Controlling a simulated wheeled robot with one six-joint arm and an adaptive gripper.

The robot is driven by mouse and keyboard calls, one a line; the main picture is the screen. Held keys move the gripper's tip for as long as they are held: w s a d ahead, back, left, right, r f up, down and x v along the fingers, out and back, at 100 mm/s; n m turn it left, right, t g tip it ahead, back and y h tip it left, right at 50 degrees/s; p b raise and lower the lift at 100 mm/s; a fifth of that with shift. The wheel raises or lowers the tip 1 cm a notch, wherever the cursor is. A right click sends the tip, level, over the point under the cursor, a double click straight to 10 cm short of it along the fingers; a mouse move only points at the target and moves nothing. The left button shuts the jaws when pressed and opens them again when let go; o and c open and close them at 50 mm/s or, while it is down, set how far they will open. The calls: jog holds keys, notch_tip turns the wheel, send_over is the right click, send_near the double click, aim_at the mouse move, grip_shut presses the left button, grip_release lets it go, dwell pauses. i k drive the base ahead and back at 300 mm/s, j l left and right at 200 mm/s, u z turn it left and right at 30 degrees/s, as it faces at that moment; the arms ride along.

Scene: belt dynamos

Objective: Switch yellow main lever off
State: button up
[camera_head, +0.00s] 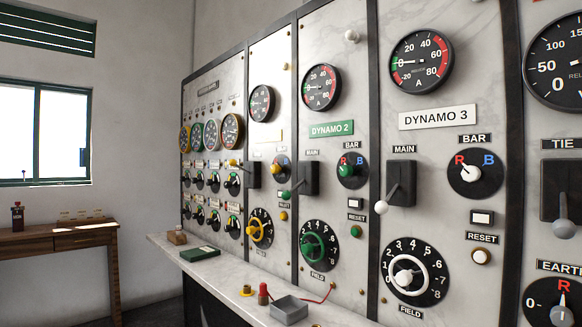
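The yellow main lever (234,162) has a small yellow knob on a short arm that sticks out to the left of a black switch block (253,174). It is on the panel to the left of the Dynamo 2 panel. Its knob sits near the upper part of its block, while the green main lever knob (286,195) and the white main lever knob (381,207) hang near the lower part of theirs. The lettering around the yellow lever is too small to read. My gripper is not in view.
A pale shelf (215,268) runs along the panels' foot, carrying a green book (200,254), a grey tray (289,309) and a red-handled item (263,293). A yellow field dial (260,228) is below the yellow lever. A wooden table (60,238) stands at the left wall.

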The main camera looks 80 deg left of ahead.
aim_at(232, 162)
jog(key=u, duration=3)
jog(key=i+j+z, duration=0.15)
jog(key=i+j, duration=0.25)
jog(key=i, duration=0.4)
jog(key=i+j+z, duration=0.15)
jog(key=i+j, duration=0.35)
jog(key=i, duration=0.25)
jog(key=i+j+z, duration=0.15)
jog(key=i+j, duration=0.45)
jog(key=i, duration=0.1)
